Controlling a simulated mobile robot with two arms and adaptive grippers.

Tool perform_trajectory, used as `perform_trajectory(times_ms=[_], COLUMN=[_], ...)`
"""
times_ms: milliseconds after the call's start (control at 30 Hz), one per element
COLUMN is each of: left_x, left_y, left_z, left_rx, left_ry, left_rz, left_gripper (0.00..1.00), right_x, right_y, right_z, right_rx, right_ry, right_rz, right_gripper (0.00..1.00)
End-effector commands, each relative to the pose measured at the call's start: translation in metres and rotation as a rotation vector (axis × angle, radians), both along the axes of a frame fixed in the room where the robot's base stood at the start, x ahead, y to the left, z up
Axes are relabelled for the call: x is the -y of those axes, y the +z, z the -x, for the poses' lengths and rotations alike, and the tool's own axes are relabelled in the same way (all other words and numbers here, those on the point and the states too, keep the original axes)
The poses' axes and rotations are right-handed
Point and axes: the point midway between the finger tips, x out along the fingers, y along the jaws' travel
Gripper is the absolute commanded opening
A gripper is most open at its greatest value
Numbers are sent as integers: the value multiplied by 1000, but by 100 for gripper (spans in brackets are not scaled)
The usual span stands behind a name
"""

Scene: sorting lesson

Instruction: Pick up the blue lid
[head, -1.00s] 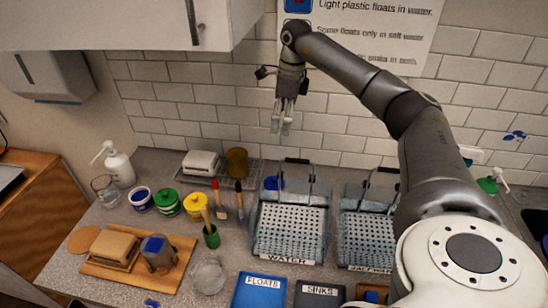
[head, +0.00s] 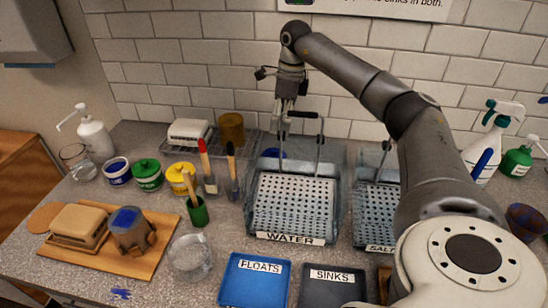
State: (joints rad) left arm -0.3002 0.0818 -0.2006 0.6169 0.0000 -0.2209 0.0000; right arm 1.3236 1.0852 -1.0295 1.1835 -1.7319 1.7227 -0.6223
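A small blue thing (head: 273,153), which looks like the blue lid, shows at the back left of the WATER tub (head: 250,222). My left gripper is not in view.
A second tub (head: 376,247) stands right of the WATER tub. Blue FLOATS (head: 254,293) and dark SINKS (head: 332,295) trays lie in front.

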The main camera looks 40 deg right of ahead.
Motion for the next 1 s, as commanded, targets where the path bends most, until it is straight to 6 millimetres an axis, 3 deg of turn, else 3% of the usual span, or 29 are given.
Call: perform_trajectory(times_ms=[300, 567, 800, 1000], left_x=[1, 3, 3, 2], left_y=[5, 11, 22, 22], left_z=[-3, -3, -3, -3], left_rx=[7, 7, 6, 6], left_ry=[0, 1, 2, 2], left_rz=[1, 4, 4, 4], left_gripper=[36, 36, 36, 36], right_x=[-4, -8, -15, -16], right_y=[-45, -65, -99, -109], right_z=[-4, -7, -12, -13], right_rx=[-5, -3, -4, -1], right_ry=[0, 0, -1, 0], right_rz=[0, 0, 0, 0], right_gripper=[91, 91, 91, 91])
